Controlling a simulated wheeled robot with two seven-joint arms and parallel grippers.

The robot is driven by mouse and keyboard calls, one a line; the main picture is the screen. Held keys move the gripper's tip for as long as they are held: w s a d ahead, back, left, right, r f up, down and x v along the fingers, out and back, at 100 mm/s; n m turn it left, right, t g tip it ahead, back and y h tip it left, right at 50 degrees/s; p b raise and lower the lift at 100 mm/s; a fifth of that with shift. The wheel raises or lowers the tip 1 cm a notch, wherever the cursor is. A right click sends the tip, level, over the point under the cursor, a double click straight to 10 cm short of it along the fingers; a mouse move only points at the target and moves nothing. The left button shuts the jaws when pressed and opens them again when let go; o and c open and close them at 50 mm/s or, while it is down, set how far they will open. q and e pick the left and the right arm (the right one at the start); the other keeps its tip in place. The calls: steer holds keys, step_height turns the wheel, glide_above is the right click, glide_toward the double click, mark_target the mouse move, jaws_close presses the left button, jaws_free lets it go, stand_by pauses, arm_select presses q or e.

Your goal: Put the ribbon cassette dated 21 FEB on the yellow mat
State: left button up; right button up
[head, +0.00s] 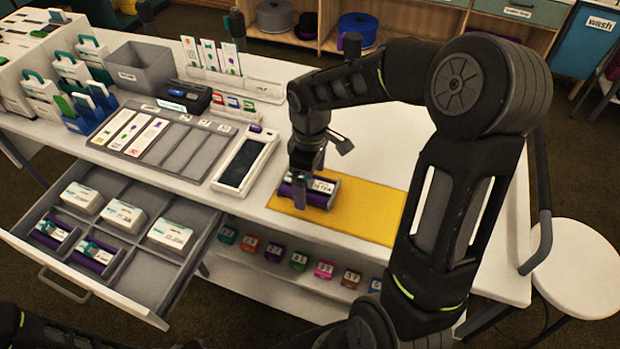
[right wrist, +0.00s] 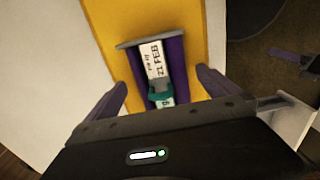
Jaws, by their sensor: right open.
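The ribbon cassette (head: 322,188) with purple sides and a white label lies on the yellow mat (head: 368,212), near the mat's left end. In the right wrist view the cassette's label (right wrist: 153,62) reads 21 FEB, and a teal part shows below it. My right gripper (head: 308,188) is open just above the cassette. In the right wrist view its two purple fingers stand apart on either side of the cassette's near end, with gaps to it. My left gripper is not in view; only dark links of my arm show at the lower left.
An open drawer (head: 152,285) at the lower left holds two more purple cassettes (head: 94,257) and several white boxes (head: 170,235). A dark-screened device (head: 245,162) lies left of the mat. Behind the mat the white table is clear. A white stool (head: 578,268) stands at right.

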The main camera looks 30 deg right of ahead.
mark_target(310, 183)
steer(key=shift+r, duration=0.2)
step_height(310, 183, up, 12)
stand_by(0.4)
